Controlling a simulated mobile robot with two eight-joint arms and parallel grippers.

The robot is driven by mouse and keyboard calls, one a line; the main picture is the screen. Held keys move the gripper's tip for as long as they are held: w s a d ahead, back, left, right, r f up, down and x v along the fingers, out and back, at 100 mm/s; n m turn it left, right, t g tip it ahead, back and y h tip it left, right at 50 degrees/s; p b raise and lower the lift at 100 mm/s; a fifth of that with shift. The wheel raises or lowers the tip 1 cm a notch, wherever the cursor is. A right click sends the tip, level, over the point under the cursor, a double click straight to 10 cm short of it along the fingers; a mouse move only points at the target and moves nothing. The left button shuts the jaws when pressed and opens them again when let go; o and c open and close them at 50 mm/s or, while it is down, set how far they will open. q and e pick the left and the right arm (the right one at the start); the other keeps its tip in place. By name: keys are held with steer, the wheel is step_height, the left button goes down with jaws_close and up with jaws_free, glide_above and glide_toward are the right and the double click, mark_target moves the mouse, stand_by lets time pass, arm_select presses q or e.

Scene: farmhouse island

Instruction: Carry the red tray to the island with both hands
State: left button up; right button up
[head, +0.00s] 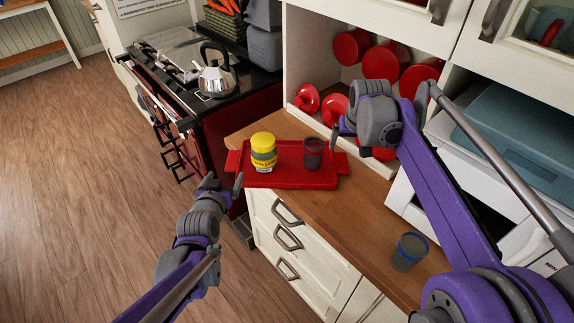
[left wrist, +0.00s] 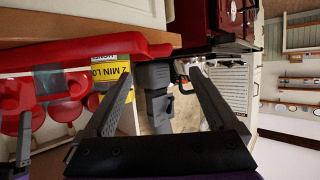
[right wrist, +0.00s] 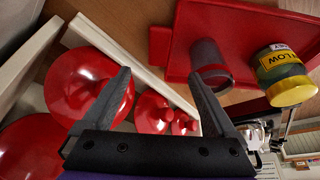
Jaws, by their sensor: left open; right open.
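The red tray (head: 290,178) lies on the wooden counter beside the stove, with a handle at each end. On it stand a yellow-lidded jar (head: 263,153) and a dark cup with a red band (head: 313,153). My left gripper (head: 222,183) is open and empty, just off the tray's left front side; the tray's edge shows in the left wrist view (left wrist: 130,47). My right gripper (head: 350,143) is open and empty, above the tray's right end; in the right wrist view the tray (right wrist: 188,45) is beyond its fingers. Neither gripper visibly touches the tray.
Red pots and lids (head: 381,62) fill the open shelf behind the tray. A stove with a kettle (head: 215,75) stands to the left. A grey cup with a blue rim (head: 409,250) stands on the counter nearer me. The wooden floor (head: 70,190) at left is clear.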

mark_target(233, 162)
arm_select(q)
steer(key=x, duration=1)
steer(key=shift+w+f, duration=0.2)
steer(key=shift+w, duration=0.1)
arm_select(e)
steer(key=x, duration=1)
steer(key=shift+w+f, duration=0.2)
steer(key=shift+f, duration=0.15)
arm_select(q)
jaws_close()
arm_select(e)
jaws_close()
